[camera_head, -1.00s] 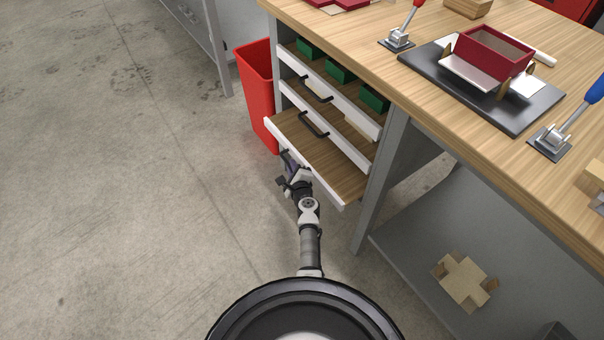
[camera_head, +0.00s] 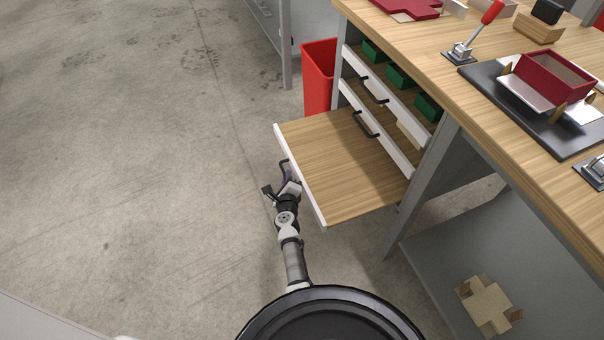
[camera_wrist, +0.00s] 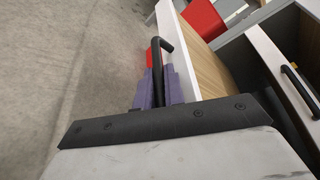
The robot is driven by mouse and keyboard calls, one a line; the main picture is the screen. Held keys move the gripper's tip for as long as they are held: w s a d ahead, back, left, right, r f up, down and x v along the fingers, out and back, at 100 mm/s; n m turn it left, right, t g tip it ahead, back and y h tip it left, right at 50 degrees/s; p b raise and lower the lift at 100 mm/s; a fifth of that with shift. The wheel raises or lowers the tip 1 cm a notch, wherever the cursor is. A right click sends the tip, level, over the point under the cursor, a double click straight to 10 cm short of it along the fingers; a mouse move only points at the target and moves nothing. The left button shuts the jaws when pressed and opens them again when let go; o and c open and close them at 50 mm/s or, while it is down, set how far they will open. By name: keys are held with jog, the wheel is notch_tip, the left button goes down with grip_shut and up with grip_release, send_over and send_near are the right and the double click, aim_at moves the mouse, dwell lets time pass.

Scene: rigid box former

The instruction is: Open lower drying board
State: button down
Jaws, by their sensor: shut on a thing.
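The lower drying board (camera_head: 345,165) is a wooden drawer board with a white front edge. It is pulled well out of the bench to the left, and its bare wood top is empty. Its black handle (camera_head: 284,164) sits on the white front; in the wrist view the handle (camera_wrist: 157,62) stands between purple finger pads. My gripper (camera_head: 287,180) is shut on this handle at the outer edge of the board. Part of the handle is hidden by the fingers.
Above it, two white-fronted boards with black handles (camera_head: 366,124) are in the bench, with green blocks (camera_head: 397,77) on the upper one. A red bin (camera_head: 319,75) stands behind the open board. Floor to the left is clear. A cardboard piece (camera_head: 489,304) lies on the lower shelf.

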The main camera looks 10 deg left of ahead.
jog(key=shift+s+a, duration=0.55)
jog(key=shift+a, duration=0.3)
jog(key=c, duration=1.8)
grip_release()
jog(key=shift+o, duration=0.2)
jog(key=shift+s+d, duration=0.1)
